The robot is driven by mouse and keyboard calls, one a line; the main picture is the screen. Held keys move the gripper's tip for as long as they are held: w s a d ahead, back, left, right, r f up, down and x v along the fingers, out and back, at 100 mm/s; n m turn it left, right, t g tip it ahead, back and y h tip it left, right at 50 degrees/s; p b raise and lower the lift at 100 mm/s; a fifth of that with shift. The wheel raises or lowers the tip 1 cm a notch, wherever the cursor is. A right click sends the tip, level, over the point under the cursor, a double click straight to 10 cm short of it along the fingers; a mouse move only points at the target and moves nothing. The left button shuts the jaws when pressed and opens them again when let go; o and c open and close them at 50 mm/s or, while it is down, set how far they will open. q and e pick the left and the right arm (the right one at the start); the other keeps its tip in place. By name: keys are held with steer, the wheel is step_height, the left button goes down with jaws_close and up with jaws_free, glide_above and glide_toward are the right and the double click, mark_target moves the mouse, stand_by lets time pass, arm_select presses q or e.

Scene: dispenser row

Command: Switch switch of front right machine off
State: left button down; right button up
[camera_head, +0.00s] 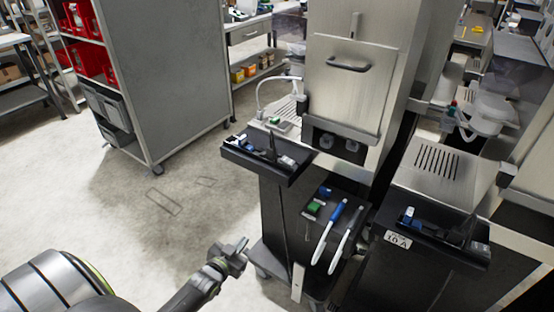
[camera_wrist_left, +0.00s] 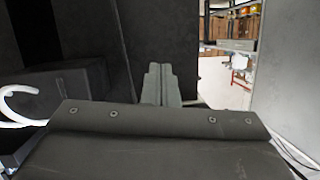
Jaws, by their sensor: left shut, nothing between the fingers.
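A steel-fronted machine (camera_head: 352,85) with a dark handle stands at the centre of the head view. Its lower dark ledge carries a green switch-like part (camera_head: 313,208) and a blue one (camera_head: 325,192); their on or off position is too small to tell. A second machine (camera_head: 440,166) with a slotted steel top stands at the right. My left gripper (camera_head: 241,246) is shut and empty, left of and apart from the centre machine's lower ledge. In the left wrist view, its closed fingers (camera_wrist_left: 160,82) point toward dark panels. My right gripper is not in view.
A grey cabinet (camera_head: 165,75) stands behind. The floor at left is open.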

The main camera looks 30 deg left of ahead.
arm_select(q)
steer(key=w+d+r+t+h, duration=0.1)
steer(key=r+t, duration=0.1)
steer(key=r, duration=0.6)
steer(key=w+d+r+m+t+h, duration=0.1)
steer(key=w+r+t, duration=0.1)
steer(key=r, duration=0.7)
steer(key=w+d+r+m+t+h, duration=0.1)
steer(key=w+r+t, duration=0.1)
steer(key=r, duration=0.6)
steer(key=shift+d+r+t, duration=0.4)
step_height(320, 180, up, 3)
steer(key=p, duration=0.2)
glide_above(277, 170)
steer(key=shift+s+d, duration=0.3)
steer(key=shift+s, duration=0.1)
steer(key=f, duration=0.2)
steer(key=shift+w+a+f, duration=0.2)
steer(key=shift+w+f, duration=0.1)
steer(key=shift+w, duration=0.1)
steer(key=shift+a+f, duration=0.1)
steer(key=shift+f, duration=0.55)
